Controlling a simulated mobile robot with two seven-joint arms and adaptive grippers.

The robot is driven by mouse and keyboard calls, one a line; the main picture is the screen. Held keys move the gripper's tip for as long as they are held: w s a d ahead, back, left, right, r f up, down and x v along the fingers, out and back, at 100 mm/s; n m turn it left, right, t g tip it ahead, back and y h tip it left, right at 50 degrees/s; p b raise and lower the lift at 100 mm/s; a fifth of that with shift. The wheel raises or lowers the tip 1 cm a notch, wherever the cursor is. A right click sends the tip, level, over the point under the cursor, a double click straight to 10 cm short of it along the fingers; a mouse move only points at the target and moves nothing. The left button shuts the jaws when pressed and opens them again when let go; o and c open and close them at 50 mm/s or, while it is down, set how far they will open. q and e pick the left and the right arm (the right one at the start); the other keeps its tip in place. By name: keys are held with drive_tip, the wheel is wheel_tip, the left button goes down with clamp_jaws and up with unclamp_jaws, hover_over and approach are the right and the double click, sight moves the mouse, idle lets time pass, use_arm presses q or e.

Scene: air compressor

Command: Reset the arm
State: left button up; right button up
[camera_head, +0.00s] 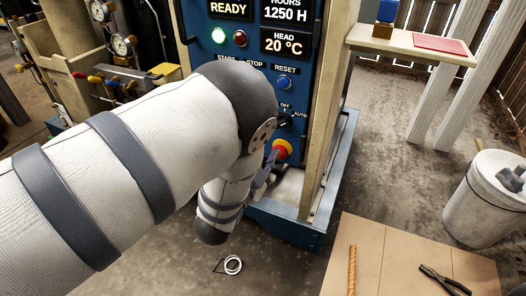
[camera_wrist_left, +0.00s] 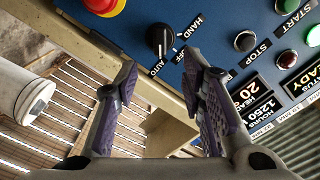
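My left arm (camera_head: 150,155) comes in from the left and reaches across to the front of the blue control panel (camera_head: 232,48). Its gripper (camera_head: 268,172) is low at the panel's right side, mostly hidden behind the arm. In the left wrist view the gripper (camera_wrist_left: 160,68) is open, with nothing between its two purple-grey fingers. The black HAND/OFF/AUTO selector knob (camera_wrist_left: 160,38) lies just beyond the fingertips, apparently untouched. It also shows in the head view (camera_head: 284,119). My right gripper is not in view.
A red-and-yellow stop button (camera_head: 282,149) sits below the knob, close to the gripper. A wooden post (camera_head: 328,110) stands along the panel's right edge. A white drum (camera_head: 487,200) stands farther right.

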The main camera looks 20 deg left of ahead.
use_arm(q)
drive_tip(key=shift+s, duration=1.25)
